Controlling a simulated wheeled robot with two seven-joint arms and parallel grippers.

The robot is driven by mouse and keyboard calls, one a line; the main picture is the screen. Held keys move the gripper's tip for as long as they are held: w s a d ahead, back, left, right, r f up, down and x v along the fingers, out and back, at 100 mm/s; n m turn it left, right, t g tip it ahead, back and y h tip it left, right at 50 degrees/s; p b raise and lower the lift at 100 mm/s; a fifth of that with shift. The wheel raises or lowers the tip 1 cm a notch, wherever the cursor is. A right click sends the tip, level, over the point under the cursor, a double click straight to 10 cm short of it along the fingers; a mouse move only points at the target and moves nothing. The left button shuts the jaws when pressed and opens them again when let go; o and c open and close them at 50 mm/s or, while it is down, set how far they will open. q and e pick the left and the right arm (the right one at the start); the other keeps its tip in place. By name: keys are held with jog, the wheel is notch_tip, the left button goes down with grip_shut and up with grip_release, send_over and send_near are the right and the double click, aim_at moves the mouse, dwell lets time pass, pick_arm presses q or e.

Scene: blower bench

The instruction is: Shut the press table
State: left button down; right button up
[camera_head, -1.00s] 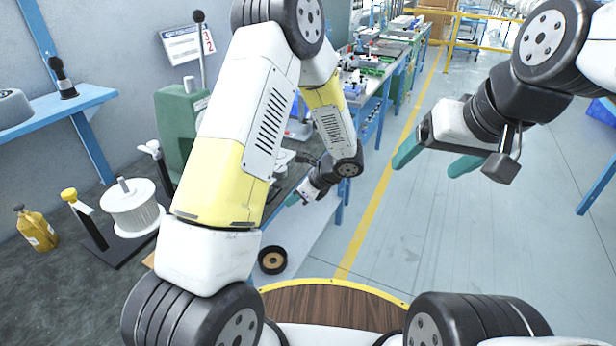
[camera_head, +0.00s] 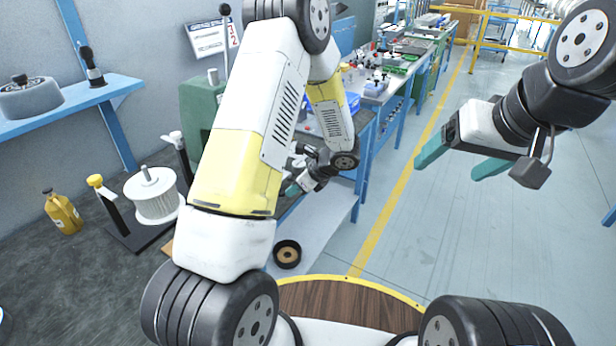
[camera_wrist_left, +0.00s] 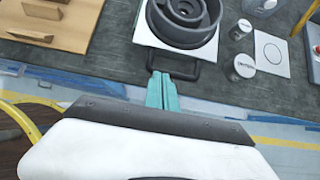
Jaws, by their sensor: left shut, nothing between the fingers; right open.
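In the left wrist view, a white plate (camera_wrist_left: 206,60) carries a dark round stepped part (camera_wrist_left: 185,15) and has a black bar handle (camera_wrist_left: 199,72) on its near edge. I take this plate to be the press table. My left gripper (camera_wrist_left: 160,78) is shut and empty, its teal fingertips at the left part of the handle; I cannot tell whether they touch. In the head view, my left gripper (camera_head: 290,189) is low beside the bench, and my left arm hides most of the green press (camera_head: 200,108). My right gripper (camera_head: 448,165) is open and empty above the floor.
Small cans (camera_wrist_left: 243,66) and a white card with a circle (camera_wrist_left: 271,52) lie right of the plate; wooden pieces (camera_wrist_left: 70,22) lie left. A white spool (camera_head: 155,200) and yellow bottle (camera_head: 63,212) stand on the dark bench.

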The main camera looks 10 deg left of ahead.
pick_arm(q)
jog(key=w+a, duration=0.1)
jog(key=a, duration=0.3)
jog(key=w+a, duration=0.2)
jog(key=a, duration=0.2)
jog(key=w+a, duration=0.1)
jog(key=a, duration=0.4)
jog(key=shift+w, duration=0.35)
jog(key=shift+a, duration=0.15)
jog(key=d, duration=0.1)
jog(key=s+d+r, duration=0.1)
jog(key=d, duration=0.3)
jog(key=shift+s+r, duration=0.25)
jog(key=shift+r, duration=0.05)
jog(key=s+d+r+n+h, duration=0.1)
jog(key=s+d+r+n, duration=0.2)
jog(key=r, duration=0.4)
jog(key=s+d+r+n+h, duration=0.1)
jog(key=s+d+r+n, duration=0.1)
jog(key=s+r, duration=0.45)
jog(key=s+d+r+n+t+h, duration=0.1)
jog(key=s+d+r+n+h, duration=0.2)
jog(key=s+r+n, duration=0.5)
jog(key=s+d+r+n+t+h, duration=0.2)
jog(key=s+d+r+n+h, duration=0.2)
jog(key=s+r+n, duration=0.3)
jog(key=s+d+n, duration=0.1)
jog(key=s, duration=0.3)
jog(key=shift+s+r+t+h, duration=0.3)
jog(key=shift+r, duration=0.05)
